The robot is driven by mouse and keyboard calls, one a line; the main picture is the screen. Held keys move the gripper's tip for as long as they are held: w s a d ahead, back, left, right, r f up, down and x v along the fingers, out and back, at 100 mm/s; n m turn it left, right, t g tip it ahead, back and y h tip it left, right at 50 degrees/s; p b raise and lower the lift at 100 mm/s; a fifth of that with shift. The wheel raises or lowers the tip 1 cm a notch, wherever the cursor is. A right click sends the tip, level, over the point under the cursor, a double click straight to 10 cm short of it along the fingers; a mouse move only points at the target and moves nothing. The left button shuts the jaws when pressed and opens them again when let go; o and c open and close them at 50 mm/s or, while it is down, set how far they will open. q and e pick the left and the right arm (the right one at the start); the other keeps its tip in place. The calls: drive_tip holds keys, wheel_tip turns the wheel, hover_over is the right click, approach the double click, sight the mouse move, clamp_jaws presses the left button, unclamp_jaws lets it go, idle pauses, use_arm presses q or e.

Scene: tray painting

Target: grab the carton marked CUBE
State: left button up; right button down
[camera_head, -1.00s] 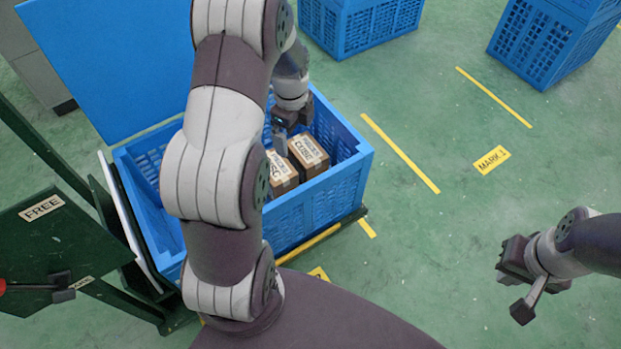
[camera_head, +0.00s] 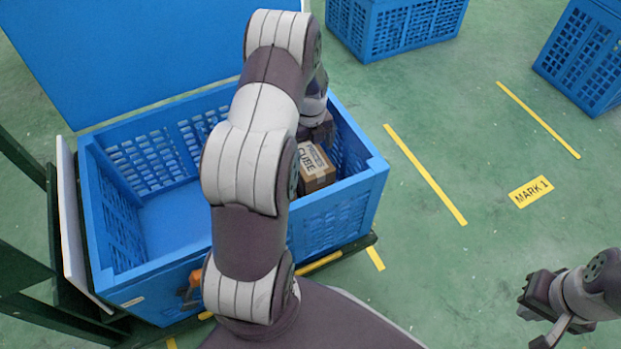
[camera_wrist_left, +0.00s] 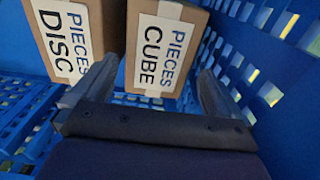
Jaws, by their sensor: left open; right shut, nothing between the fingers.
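The carton marked CUBE (camera_head: 317,170) is a brown box with a white "PIECES CUBE" label, near the right wall of the blue crate (camera_head: 378,172). It also shows in the left wrist view (camera_wrist_left: 150,81), beyond the fingers. A second carton marked DISC (camera_wrist_left: 88,12) stands to its left there; my arm hides it in the head view. My left gripper (camera_wrist_left: 145,95) is open, with one finger towards each side of the CUBE carton's near end; I cannot tell whether they touch it. My right gripper (camera_head: 530,302) is shut and empty, outside the crate at right.
The left part of the crate is empty. A blue lid or panel (camera_head: 120,50) stands up behind it. Two more blue crates (camera_head: 405,28) (camera_head: 585,60) stand at the back. Green floor with yellow lines and a MARK 1 label (camera_head: 531,191) is clear at right.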

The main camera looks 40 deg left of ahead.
sight(310, 158)
use_arm(q)
wheel_tip(310, 158, down, 4)
drive_tip(key=shift+b, duration=1.1)
drive_tip(key=shift+r, duration=0.15)
use_arm(e)
wheel_tip(310, 158, down, 3)
drive_tip(key=shift+f, duration=0.1)
use_arm(q)
drive_tip(key=c, duration=1.7)
